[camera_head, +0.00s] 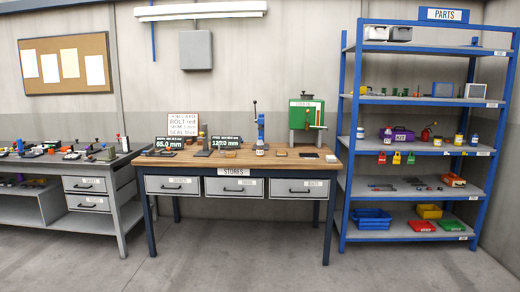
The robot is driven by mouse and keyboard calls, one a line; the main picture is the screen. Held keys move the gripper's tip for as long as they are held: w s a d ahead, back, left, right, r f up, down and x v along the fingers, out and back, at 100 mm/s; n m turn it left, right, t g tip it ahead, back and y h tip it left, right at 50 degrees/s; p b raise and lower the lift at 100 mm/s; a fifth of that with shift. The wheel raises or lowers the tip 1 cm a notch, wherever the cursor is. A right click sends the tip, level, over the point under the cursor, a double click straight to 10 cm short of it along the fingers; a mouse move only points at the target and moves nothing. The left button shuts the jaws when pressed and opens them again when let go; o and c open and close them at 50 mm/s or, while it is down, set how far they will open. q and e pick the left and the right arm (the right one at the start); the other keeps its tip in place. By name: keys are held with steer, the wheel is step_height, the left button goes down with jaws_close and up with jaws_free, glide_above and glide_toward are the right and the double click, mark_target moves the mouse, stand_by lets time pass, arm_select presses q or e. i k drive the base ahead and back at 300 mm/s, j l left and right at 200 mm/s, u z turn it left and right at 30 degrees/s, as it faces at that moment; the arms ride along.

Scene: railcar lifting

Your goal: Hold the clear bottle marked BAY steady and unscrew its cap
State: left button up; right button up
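I cannot make out a clear bottle marked BAY, and no label with that word is readable at this distance. Small bottle-like or jar-like containers stand on the middle shelf of the blue rack: a pale one (360,133) at its left end and yellow-and-white ones (458,139) toward its right end. Whether any of them is the bottle, I cannot tell. Neither of my grippers is in view.
A wooden-topped bench (240,158) marked STORES holds displays, a blue upright tool (260,135) and a green machine (305,115). A grey bench (100,165) with many small items stands left. The blue rack (350,185) stands right. The floor (240,260) in front is clear.

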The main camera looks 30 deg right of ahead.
mark_target(260, 144)
steer(key=i+l+z, duration=0.6)
steer(key=i, duration=0.15)
steer(key=i+l+z, duration=0.15)
steer(key=i+z, duration=0.45)
steer(key=i, duration=0.2)
steer(key=i+l, duration=0.1)
steer(key=i, duration=2.1)
